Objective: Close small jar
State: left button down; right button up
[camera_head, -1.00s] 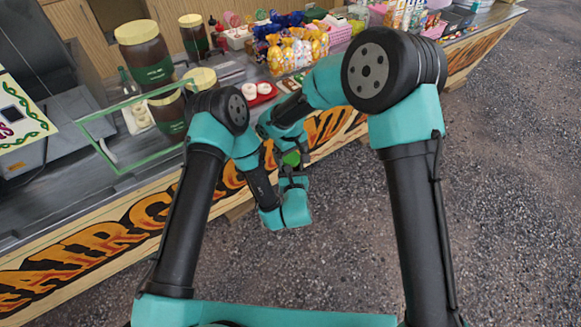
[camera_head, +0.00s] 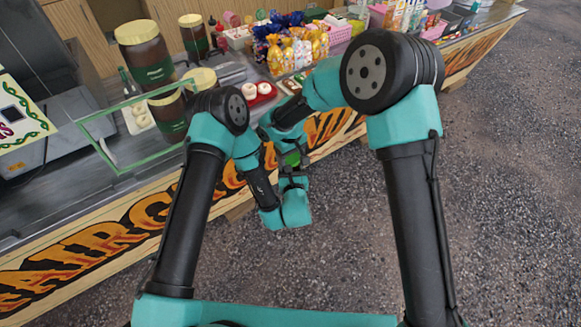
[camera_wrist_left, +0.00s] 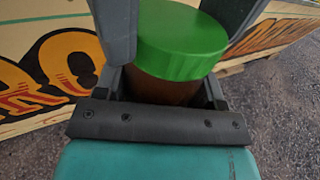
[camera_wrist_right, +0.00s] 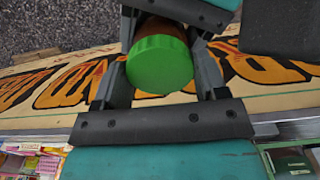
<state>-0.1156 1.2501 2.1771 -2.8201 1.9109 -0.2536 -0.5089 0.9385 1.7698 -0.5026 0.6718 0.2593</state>
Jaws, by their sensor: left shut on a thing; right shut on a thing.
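The small jar (camera_wrist_left: 160,87) has a brown body and a round green lid (camera_wrist_left: 182,42). In the left wrist view the lid sits over the jar's mouth; whether it is fully tight I cannot tell. My left gripper (camera_wrist_left: 180,25) is shut on the jar body, its grey fingers on either side. In the right wrist view my right gripper (camera_wrist_right: 160,75) is shut around the green lid (camera_wrist_right: 159,66), whose flat top faces its palm. In the head view the lid (camera_head: 292,158) is small and partly hidden between my two grippers, in front of the counter.
The counter (camera_head: 130,180) with its painted front stands behind my grippers. On it are large dark jars (camera_head: 146,55), a glass guard (camera_head: 120,110), a red tray (camera_head: 262,93) with white items, and sweet bags (camera_head: 298,45). The floor (camera_head: 320,250) in front is clear.

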jog(key=o, duration=1.1)
notch_tip(320, 180, up, 12)
dwell(0.4)
jog(key=s+d+f+m+y, duration=0.2)
jog(key=s+d+f, duration=0.2)
jog(key=d+f, duration=0.5)
jog(key=s+d+f+m+y, duration=0.1)
jog(key=s+d+f+m, duration=0.25)
jog(key=d+f, duration=0.5)
jog(key=s+d+f+m, duration=0.1)
jog(key=s+d+f, duration=0.2)
jog(key=s, duration=0.2)
jog(key=s+d+f+m, duration=0.1)
jog(key=s+d+f, duration=0.2)
jog(key=s, duration=0.3)
jog(key=s+d+f+m, duration=0.2)
jog(key=s+d+f, duration=0.1)
jog(key=s+f, duration=0.2)
jog(key=shift+s+d+t+y, duration=0.35)
jog(key=shift+t+y, duration=0.05)
